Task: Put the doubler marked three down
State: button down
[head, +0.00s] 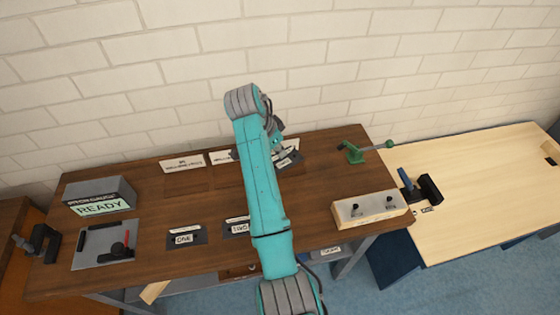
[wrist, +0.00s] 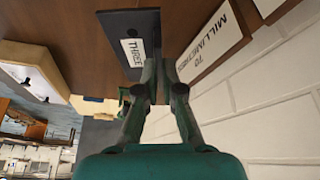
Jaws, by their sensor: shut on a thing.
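The doubler marked THREE (wrist: 121,22) is a dark flat plate with a white label, at the top of the wrist view. My gripper (wrist: 165,62) is shut on its near edge. In the head view the doubler (head: 290,159) shows as a dark, tilted plate near the back of the brown table, partly hidden by my arm. My gripper there is mostly hidden behind my arm. I cannot tell whether the plate touches the table. Doublers marked ONE (head: 187,238) and TWO (head: 236,228) lie flat near the table's front.
A READY box (head: 99,196) and a grey plate with a red-knobbed tool (head: 104,245) are at left. A green clamp (head: 355,152) and a pale block with black knobs (head: 369,209) are at right.

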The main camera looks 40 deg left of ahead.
aim_at(279, 162)
jog(key=shift+f, duration=2.6)
jog(key=c, duration=1.3)
grip_release()
jog(key=shift+f, duration=0.15)
